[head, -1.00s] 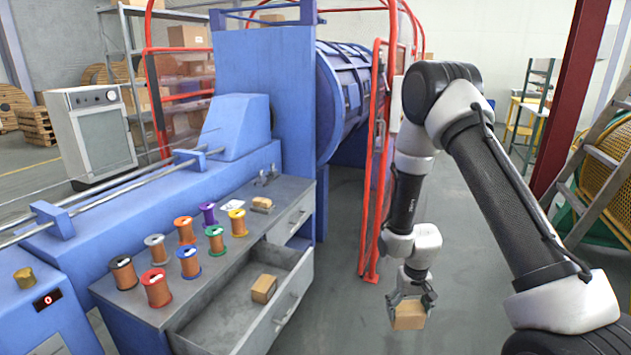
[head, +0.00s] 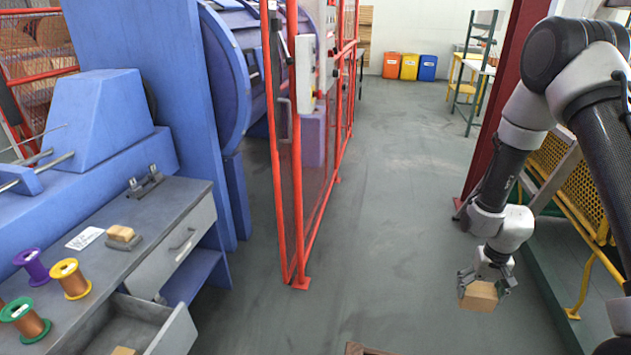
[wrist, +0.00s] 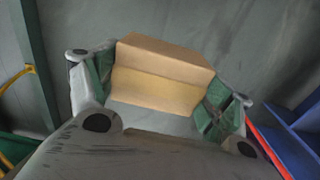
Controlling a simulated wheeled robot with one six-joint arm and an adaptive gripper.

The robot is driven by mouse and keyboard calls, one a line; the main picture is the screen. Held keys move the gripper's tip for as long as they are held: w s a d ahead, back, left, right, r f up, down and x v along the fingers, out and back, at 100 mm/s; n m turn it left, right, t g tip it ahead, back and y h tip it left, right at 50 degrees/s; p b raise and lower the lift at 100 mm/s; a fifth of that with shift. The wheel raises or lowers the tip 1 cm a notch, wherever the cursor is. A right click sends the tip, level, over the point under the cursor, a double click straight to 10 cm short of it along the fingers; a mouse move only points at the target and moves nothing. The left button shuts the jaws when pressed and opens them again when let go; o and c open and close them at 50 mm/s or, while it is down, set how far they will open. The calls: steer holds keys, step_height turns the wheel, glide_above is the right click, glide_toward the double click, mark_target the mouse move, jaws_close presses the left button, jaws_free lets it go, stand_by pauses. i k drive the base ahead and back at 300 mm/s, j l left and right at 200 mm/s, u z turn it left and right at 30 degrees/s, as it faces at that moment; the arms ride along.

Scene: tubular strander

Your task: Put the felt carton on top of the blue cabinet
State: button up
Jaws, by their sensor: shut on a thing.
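My gripper (head: 487,283) is shut on a small brown carton (head: 479,297) and holds it above the floor at the right. In the wrist view the carton (wrist: 160,72) sits between the two green-padded fingers. I see no marking that tells whether it is the felt carton. Another brown carton (head: 126,351) shows only partly in the open drawer at the bottom left. I cannot make out a blue cabinet for certain in these views.
A red-framed guard (head: 297,170) stands upright left of centre beside the blue machine (head: 130,110). A grey bench (head: 145,215) with spools is at the left. A yellow mesh guard (head: 570,185) is at the right. Orange, yellow and blue bins (head: 428,68) stand far back. The middle floor is clear.

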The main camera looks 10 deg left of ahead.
mark_target(167, 201)
steer(key=i+u, duration=0.35)
steer(key=i+l+u, duration=0.2)
steer(key=i+u, duration=0.15)
steer(key=i+l+u, duration=0.55)
steer(key=u, duration=0.3)
steer(key=i+l+u, duration=0.35)
steer(key=u, duration=0.15)
steer(key=i+l+u, duration=0.15)
steer(key=l+u, duration=0.3)
steer(key=i+l+u, duration=0.1)
steer(key=l+u, duration=0.4)
steer(key=j, duration=0.1)
